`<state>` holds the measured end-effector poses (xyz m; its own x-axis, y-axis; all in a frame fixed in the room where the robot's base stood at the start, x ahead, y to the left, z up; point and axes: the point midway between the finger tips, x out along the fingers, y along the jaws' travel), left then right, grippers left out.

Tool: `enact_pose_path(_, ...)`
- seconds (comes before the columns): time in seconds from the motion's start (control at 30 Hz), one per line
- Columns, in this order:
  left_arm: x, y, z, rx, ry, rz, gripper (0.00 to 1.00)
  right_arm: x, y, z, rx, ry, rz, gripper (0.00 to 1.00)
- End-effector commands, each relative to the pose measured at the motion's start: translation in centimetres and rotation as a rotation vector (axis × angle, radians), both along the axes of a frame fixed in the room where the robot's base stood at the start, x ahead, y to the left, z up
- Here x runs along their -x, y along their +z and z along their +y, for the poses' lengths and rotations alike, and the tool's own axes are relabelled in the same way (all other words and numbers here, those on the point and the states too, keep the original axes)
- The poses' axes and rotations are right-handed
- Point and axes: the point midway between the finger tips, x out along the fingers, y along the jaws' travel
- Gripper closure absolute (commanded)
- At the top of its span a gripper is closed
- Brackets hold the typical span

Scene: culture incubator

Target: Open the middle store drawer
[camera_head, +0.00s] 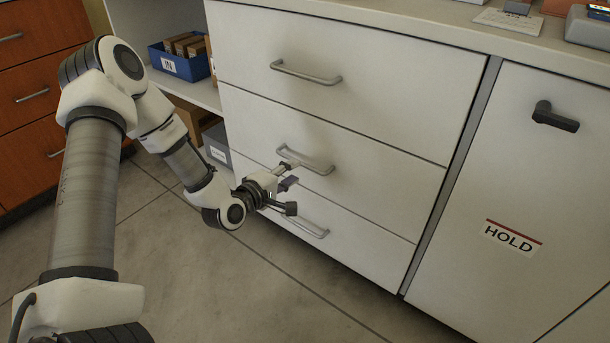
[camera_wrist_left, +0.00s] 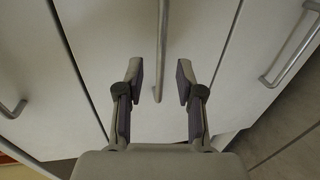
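The middle store drawer (camera_head: 360,177) is a white front in a stack of three, and it is shut. Its metal bar handle (camera_head: 307,162) also shows upright in the left wrist view (camera_wrist_left: 163,30). My left gripper (camera_head: 290,183) is open and empty in front of this drawer, by the left end of the handle. In the left wrist view its two fingers (camera_wrist_left: 159,80) stand apart, with the handle's end between them in the picture. I see no contact, and the depth between fingertips and handle is unclear. My right gripper is out of view.
The top drawer handle (camera_head: 306,74) and bottom drawer handle (camera_head: 307,226) stick out above and below. A door marked HOLD (camera_head: 512,238) is at right. A blue IN bin (camera_head: 172,66) sits on a shelf at left. The floor (camera_head: 265,275) before the drawers is clear.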

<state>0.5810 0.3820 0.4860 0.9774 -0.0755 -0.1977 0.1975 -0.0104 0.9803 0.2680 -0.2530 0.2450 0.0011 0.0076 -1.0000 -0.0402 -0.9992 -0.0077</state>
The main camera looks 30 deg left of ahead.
Motion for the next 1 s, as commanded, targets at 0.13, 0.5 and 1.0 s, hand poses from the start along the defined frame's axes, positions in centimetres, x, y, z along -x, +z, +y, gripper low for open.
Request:
enact_pose_path(0.13, -3.0, -1.1, -0.4, -0.008, -0.005, -0.001, 0.63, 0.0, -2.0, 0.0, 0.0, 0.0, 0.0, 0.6)
enact_pose_path(0.5, -6.1, -1.3, -0.6, -0.003, -0.002, 0.004, 0.63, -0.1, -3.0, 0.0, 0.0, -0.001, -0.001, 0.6)
enact_pose_path(1.0, -6.1, -1.3, -0.5, -0.004, -0.002, 0.004, 1.0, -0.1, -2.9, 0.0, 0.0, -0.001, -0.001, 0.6)
